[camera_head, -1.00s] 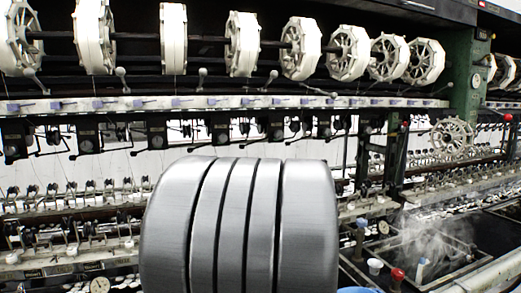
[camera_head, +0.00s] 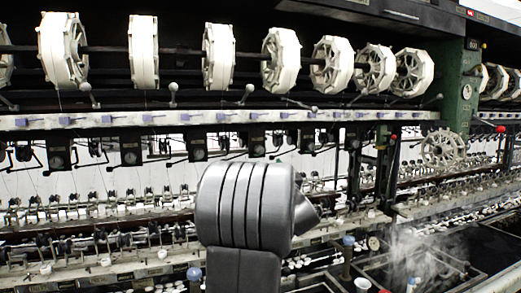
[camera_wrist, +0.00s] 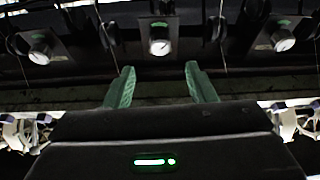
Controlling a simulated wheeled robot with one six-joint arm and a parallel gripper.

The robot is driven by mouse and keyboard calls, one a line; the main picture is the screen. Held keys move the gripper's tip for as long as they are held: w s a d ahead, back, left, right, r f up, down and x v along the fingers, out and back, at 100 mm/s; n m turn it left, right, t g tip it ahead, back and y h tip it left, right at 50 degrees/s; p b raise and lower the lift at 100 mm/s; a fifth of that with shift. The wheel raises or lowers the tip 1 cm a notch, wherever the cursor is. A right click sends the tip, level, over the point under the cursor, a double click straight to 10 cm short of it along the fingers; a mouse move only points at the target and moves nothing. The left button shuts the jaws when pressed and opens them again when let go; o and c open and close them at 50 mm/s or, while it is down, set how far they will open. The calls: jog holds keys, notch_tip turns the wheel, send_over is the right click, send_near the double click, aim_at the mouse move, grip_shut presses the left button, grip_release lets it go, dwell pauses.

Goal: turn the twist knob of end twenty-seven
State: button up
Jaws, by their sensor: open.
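In the wrist view, my gripper (camera_wrist: 158,72) shows two green fingers, spread apart with nothing between them. A pale round twist knob (camera_wrist: 160,46) on a dark box is just beyond the fingertips, roughly centred on the gap and apart from them. Similar knobs are at the left (camera_wrist: 39,53) and right (camera_wrist: 283,40). No end number is readable, so I cannot tell which is end twenty-seven. In the head view, a row of dark boxes (camera_head: 131,157) with pale knobs hangs under the rail. My grey arm stands in front and hides my gripper.
White reels (camera_head: 281,60) line the top above a pale rail (camera_head: 200,117). A lower ledge (camera_head: 110,262) carries several small parts. A green post (camera_head: 459,85) stands at right. Steaming basins (camera_head: 425,262) and a blue-topped rod (camera_head: 348,241) are at lower right.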

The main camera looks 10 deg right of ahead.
aim_at(260, 151)
jog(key=p+x, duration=0.2)
jog(key=x, duration=0.6)
jog(key=shift+w+a+r, duration=0.1)
jog(key=shift+w+r, duration=0.05)
jog(key=shift+w, duration=0.25)
jog(key=c, duration=1)
